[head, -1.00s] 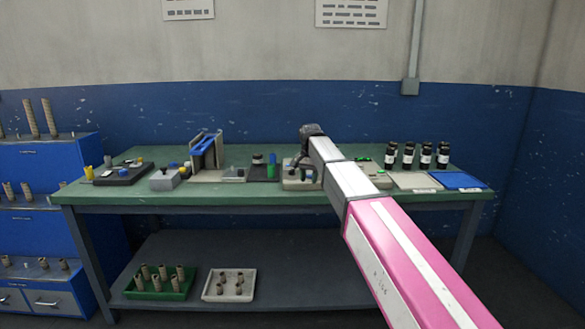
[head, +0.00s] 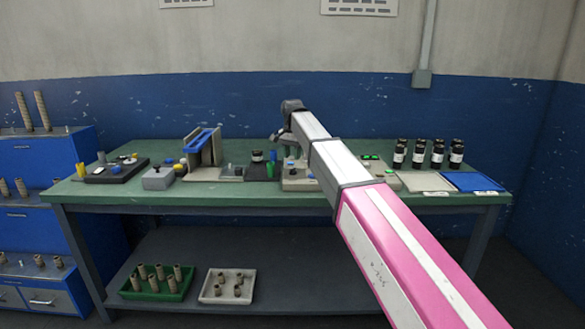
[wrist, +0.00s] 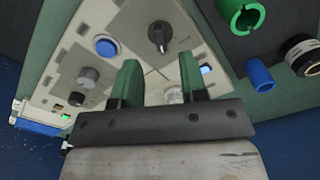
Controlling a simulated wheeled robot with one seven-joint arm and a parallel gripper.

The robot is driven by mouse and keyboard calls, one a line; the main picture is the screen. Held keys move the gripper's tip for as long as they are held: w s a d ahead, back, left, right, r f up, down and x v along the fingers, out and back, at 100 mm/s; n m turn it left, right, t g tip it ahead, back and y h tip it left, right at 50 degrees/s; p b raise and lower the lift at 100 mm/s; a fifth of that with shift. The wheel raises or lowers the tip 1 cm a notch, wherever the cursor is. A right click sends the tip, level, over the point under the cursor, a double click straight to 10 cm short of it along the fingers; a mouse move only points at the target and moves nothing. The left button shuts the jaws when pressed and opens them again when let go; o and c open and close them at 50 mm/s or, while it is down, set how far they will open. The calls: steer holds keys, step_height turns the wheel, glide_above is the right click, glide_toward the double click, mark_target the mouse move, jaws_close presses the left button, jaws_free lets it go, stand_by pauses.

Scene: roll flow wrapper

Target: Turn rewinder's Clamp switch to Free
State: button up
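A beige control panel (wrist: 70,60) fills much of the wrist view. It carries a black rotary switch with a pointer (wrist: 158,35), a blue button (wrist: 106,46) and a grey knob (wrist: 88,76). The labels are too small to read, so I cannot tell which control is the Clamp switch. My gripper (wrist: 160,88) has its two dark green fingers apart over the panel, with nothing held. The black switch lies beyond the fingertips, apart from them. A pale round part (wrist: 173,95) shows between the fingers. In the head view my gripper is above the bench, partly hidden by my arm.
Several dark jars (head: 437,153) and a blue tray (head: 472,181) are at right. A blue-and-beige holder (head: 203,148) stands left.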

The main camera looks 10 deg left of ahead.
mark_target(293, 171)
step_height(293, 171, down, 6)
steer(key=shift+r, duration=0.15)
stand_by(0.3)
jaws_close()
